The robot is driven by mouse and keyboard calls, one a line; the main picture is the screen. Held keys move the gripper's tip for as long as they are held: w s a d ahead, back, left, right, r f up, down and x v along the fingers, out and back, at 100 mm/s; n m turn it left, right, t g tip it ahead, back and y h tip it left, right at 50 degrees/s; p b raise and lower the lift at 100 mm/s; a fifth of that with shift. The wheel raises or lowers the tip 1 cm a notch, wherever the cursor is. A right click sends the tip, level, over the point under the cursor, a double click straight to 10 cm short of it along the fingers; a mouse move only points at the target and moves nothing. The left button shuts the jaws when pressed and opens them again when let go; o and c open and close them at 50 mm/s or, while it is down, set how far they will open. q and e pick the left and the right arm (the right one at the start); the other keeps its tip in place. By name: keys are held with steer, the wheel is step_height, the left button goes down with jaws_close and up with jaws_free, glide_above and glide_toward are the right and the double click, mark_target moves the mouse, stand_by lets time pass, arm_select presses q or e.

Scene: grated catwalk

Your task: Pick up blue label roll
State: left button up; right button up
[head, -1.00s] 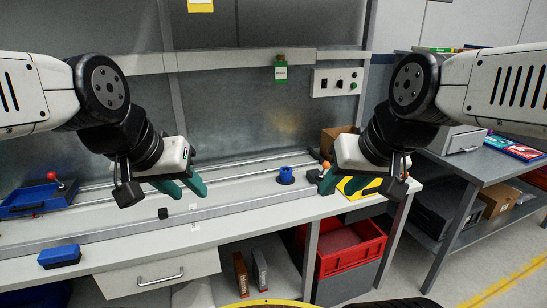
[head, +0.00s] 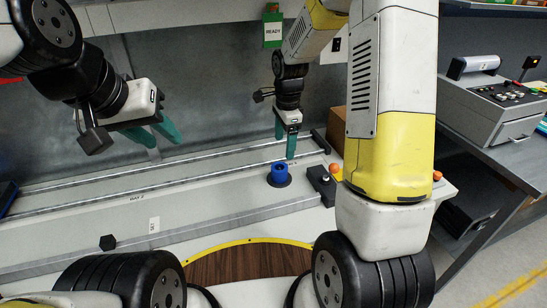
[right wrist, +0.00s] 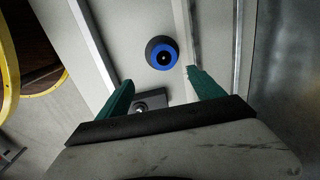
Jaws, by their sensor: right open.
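The blue label roll (head: 279,173) sits on a dark round base on the grey bench, in the right half of the head view. In the right wrist view the blue roll (right wrist: 152,57) shows from above, with a dark centre, just beyond the fingertips. My right gripper (head: 285,148) points down above the roll, with teal fingers apart and nothing between them; it also shows in the right wrist view (right wrist: 159,78). My left gripper (head: 166,142) is open and empty, to the left above the bench.
A dark control box (head: 321,184) with a pale knob stands just right of the roll. Metal rails (head: 100,183) run along the bench behind it. A grey console (head: 497,105) stands on the right-hand table.

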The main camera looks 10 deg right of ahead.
steer(key=m, duration=0.2)
glide_above(280, 168)
steer(key=shift+g, duration=0.4)
steer(key=f, duration=0.5)
steer(key=shift+d+f, duration=0.25)
steer(key=f, duration=0.7)
steer(key=shift+w+a+f, duration=0.1)
steer(key=shift+a+f, duration=0.2)
steer(key=shift+f, duration=0.05)
steer(key=shift+c, duration=0.5)
steer(key=c, duration=1.4)
